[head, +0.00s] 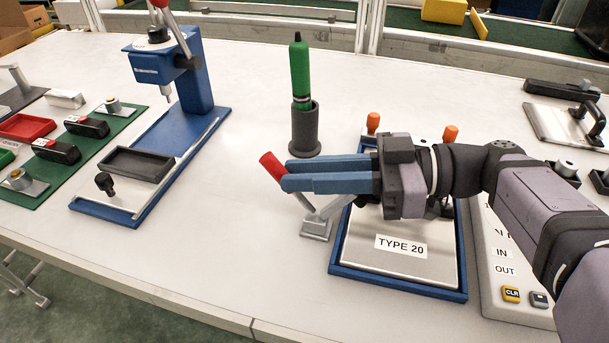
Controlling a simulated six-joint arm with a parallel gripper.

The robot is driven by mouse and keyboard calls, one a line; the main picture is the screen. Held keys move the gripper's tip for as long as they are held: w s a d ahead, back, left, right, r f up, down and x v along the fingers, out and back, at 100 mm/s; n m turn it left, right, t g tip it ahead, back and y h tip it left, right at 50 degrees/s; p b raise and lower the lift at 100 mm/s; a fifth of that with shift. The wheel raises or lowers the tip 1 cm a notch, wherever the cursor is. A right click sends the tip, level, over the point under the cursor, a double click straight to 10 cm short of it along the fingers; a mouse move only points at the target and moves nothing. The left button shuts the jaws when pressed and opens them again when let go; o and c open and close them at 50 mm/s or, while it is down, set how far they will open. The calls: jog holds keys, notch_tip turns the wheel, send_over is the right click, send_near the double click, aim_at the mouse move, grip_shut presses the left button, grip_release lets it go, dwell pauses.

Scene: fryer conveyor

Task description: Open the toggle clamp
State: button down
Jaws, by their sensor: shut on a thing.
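The toggle clamp has a red handle grip (271,165) on a thin grey lever, which slants down to a small grey metal base (316,229) on the white table. The base sits at the left edge of a blue-framed plate (399,263) labelled TYPE 20. The handle leans up and to the left. My gripper (286,175) reaches in from the right with two blue fingers, shut on the red handle just below its top. The fingers cover the lower part of the grip, and my arm hides part of the plate.
A black holder (305,132) with a green-handled tool (300,72) stands close behind the fingers. Two orange knobs (373,122) (450,133) rise behind my wrist. A button panel (508,275) lies at right.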

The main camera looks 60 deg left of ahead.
jog(key=shift+d+f, duration=0.2)
jog(key=shift+f, duration=0.25)
jog(key=c, duration=1.8)
grip_release()
jog(key=shift+w, duration=0.1)
jog(key=shift+o, duration=0.8)
jog(key=shift+w+d+r, duration=0.1)
jog(key=shift+r, duration=0.1)
notch_tip(320, 180, up, 10)
jog(key=p, duration=0.1)
jog(key=shift+p, duration=0.4)
